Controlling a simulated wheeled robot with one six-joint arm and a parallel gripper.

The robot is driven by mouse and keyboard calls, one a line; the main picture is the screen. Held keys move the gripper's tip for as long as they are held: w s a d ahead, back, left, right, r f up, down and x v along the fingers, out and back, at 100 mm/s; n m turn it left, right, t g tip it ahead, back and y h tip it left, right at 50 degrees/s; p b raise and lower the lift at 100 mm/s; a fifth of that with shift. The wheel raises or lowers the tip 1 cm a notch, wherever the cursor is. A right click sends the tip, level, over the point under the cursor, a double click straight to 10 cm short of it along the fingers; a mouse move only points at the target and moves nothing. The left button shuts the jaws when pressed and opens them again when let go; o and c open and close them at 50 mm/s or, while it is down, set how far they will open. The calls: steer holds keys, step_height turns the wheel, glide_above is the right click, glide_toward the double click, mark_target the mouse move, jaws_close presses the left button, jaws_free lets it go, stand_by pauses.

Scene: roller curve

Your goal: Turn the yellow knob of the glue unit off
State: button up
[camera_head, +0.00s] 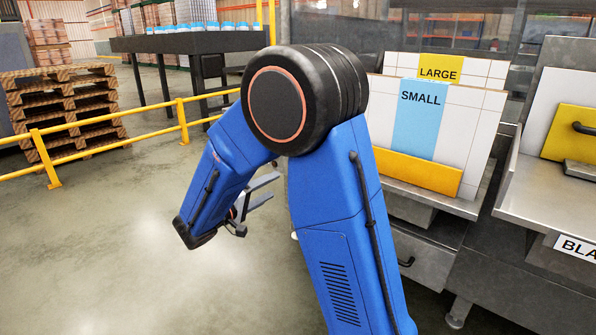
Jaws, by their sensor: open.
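My gripper (273,187) shows below the black joint of my blue arm, near the middle of the view. Its two grey fingers are apart and point to the right, with nothing between them. The forearm partly hides the gripper's base. I cannot make out a glue unit or a yellow knob in this view. My gripper is over the open floor, left of the machine front.
A machine at right holds white boards marked LARGE (440,70) and SMALL (421,105). Beside them is a yellow panel with a black handle (580,128). Yellow railing (110,142), stacked pallets (65,105) and a dark conveyor (190,42) stand left. The lower-left floor is clear.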

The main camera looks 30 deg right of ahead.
steer(key=x, duration=1.6)
steer(key=shift+d, duration=0.2)
steer(key=c, duration=1.1)
